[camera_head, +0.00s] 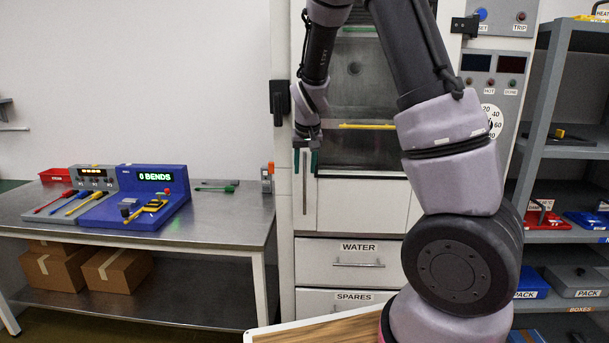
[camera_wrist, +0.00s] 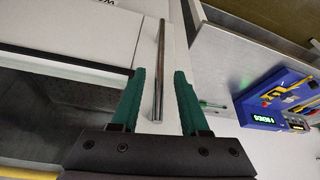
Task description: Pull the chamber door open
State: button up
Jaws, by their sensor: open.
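The chamber door (camera_head: 372,100), with a dark window, stands in the middle of the head view, partly hidden by my arm. It looks shut. A vertical metal bar handle (camera_head: 304,190) is on the pale strip at its left. In the wrist view the handle (camera_wrist: 160,65) runs between the green fingers of my gripper (camera_wrist: 160,73). In the head view my gripper (camera_head: 305,161) is at the handle's upper part, fingers pointing down. It is open, with a finger on each side of the bar and a visible gap. I cannot tell how deep the bar sits between them.
A steel table (camera_head: 235,205) stands left of the chamber, holding a blue "0 BENDS" console (camera_head: 150,205) and a grey console (camera_head: 80,188). Drawers marked WATER (camera_head: 358,262) and SPARES (camera_head: 345,299) are below the door. A grey shelf rack (camera_head: 535,130) stands at right.

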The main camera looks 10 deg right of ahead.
aim_at(305, 170)
jog(key=shift+x, duration=1.65)
grip_shut()
